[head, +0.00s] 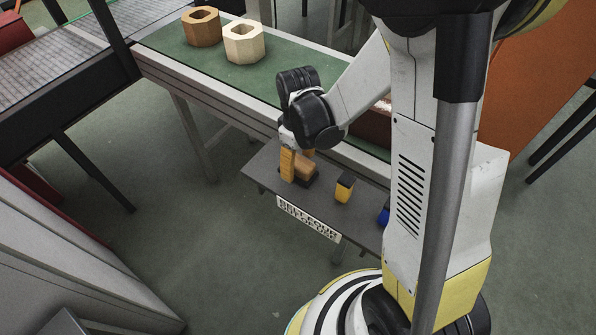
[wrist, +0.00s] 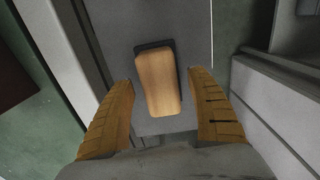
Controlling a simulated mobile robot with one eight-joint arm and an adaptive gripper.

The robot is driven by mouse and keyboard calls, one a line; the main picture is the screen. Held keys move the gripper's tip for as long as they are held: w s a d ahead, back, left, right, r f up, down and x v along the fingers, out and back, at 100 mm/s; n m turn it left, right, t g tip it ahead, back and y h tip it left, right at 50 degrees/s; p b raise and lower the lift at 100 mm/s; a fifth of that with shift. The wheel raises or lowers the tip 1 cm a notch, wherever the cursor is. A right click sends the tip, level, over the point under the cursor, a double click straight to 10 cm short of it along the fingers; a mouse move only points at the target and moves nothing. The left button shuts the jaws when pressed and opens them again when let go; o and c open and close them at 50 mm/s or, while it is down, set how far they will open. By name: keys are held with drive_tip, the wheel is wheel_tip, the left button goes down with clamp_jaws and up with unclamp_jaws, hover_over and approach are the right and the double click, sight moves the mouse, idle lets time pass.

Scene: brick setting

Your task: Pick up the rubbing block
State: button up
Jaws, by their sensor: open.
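The rubbing block looks to be the light wooden block with rounded edges (wrist: 157,84). It lies on a dark base on the grey shelf in the wrist view. In the head view the wooden block (head: 305,167) shows partly behind my gripper. My gripper (wrist: 163,112) is open, with one orange finger on each side of the block and visible gaps between fingers and wood. In the head view my gripper (head: 296,168) points down over the block. Whether the fingertips reach down to its height I cannot tell.
A small yellow and black object (head: 344,188) stands to the right on the grey shelf (head: 262,172), and a blue object (head: 384,216) sits further right. Behind is a green-topped bench (head: 165,42) with a brown hexagonal block (head: 202,30) and a cream one (head: 244,46).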

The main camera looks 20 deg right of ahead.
sight(298, 161)
drive_tip(key=shift+f, duration=0.15)
clamp_jaws()
wheel_tip(298, 161, up, 10)
drive_tip(key=p, duration=0.4)
drive_tip(key=shift+p, duration=0.4)
drive_tip(key=c, duration=0.8)
unclamp_jaws()
drive_tip(key=c, duration=0.5)
